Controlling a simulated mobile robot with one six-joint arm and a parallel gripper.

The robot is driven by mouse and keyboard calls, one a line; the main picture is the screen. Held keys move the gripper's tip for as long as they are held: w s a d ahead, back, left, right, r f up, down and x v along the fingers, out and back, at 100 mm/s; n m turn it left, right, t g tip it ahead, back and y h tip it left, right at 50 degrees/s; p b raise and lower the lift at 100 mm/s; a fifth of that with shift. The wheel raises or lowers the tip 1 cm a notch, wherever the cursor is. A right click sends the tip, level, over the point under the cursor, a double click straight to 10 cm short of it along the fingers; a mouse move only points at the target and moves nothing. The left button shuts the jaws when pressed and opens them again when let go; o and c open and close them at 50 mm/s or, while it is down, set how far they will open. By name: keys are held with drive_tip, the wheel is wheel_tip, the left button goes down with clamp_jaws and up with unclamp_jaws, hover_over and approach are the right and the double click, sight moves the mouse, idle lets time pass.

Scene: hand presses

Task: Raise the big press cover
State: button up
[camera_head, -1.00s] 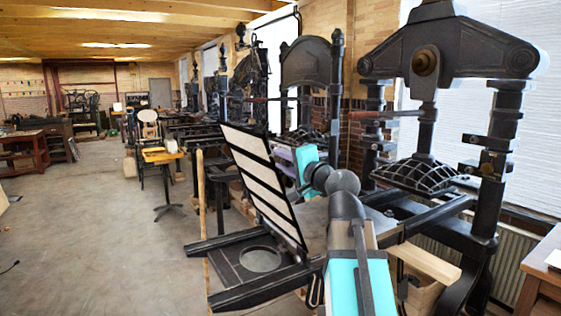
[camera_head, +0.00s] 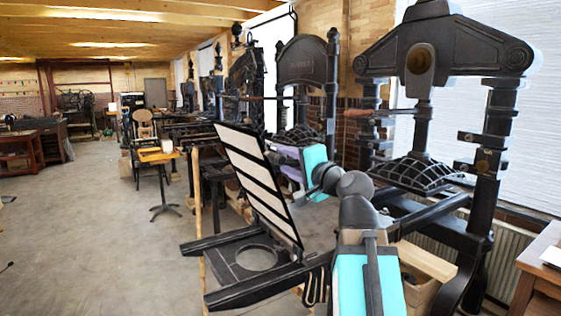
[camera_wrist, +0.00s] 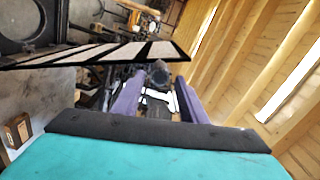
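The big press cover (camera_head: 262,185) is a black-framed panel with white strips. It stands raised at a steep tilt above the black press bed frame (camera_head: 225,243), which has a round opening. In the wrist view the cover (camera_wrist: 100,53) runs across the upper left, its end close to my fingers. My gripper (camera_head: 284,158) is partly hidden behind the cover's upper right side in the head view. In the wrist view my gripper (camera_wrist: 158,85) has its two purple fingers apart, with background showing between them. I cannot tell whether a finger touches the cover.
A large black hand press (camera_head: 440,55) stands at the right, with a wooden table (camera_head: 540,265) at the edge. More presses (camera_head: 305,60) line the wall behind. A small wooden stand (camera_head: 160,156) is further back. The floor at left (camera_head: 90,240) is clear.

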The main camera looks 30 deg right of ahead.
drive_tip(key=s+b, duration=0.6)
drive_tip(key=s, duration=0.3)
drive_tip(key=shift+d, duration=0.3)
idle(0.5)
